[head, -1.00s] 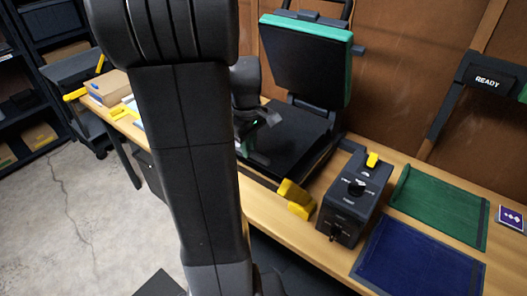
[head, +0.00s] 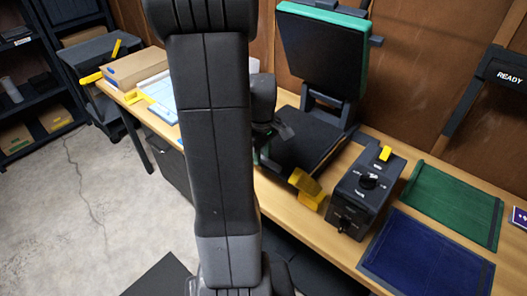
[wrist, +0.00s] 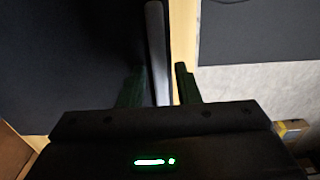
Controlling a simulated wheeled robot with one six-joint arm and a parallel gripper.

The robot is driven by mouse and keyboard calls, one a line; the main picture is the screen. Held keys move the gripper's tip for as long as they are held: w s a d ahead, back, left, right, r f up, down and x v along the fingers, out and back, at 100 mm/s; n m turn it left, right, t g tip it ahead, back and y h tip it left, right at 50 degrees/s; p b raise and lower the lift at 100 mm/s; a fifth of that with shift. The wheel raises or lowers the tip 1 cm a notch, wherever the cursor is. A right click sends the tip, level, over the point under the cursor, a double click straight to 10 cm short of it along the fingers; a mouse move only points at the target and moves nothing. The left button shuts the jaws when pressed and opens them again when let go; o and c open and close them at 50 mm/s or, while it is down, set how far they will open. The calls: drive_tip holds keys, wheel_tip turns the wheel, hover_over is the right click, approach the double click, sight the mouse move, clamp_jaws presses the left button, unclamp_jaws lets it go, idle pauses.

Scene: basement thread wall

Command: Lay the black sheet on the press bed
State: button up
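The press (head: 322,50) stands on the bench with its green-edged lid raised. Its flat black bed (head: 307,140) lies in front of the lid, partly hidden by my arm. I cannot make out a separate black sheet; whether one lies on the bed cannot be told. My gripper (head: 272,143) is low at the bed's left side, partly behind my arm. In the wrist view the fingers of my gripper (wrist: 159,70) stand apart with nothing visibly clamped. A grey edge bar (wrist: 157,45) shows between them, with a broad dark surface (wrist: 60,60) to its left.
A yellow part (head: 307,188) sits at the bench front beside a dark control box (head: 367,190). Green (head: 452,205) and blue (head: 428,253) sheets lie to the right. A cardboard box (head: 133,68) stands at the left bench end. Concrete floor (head: 85,190) is open at left.

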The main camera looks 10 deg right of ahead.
drive_tip(key=shift+o, duration=0.4)
drive_tip(key=shift+r, duration=0.15)
wheel_tip(320, 180, up, 12)
idle(1.3)
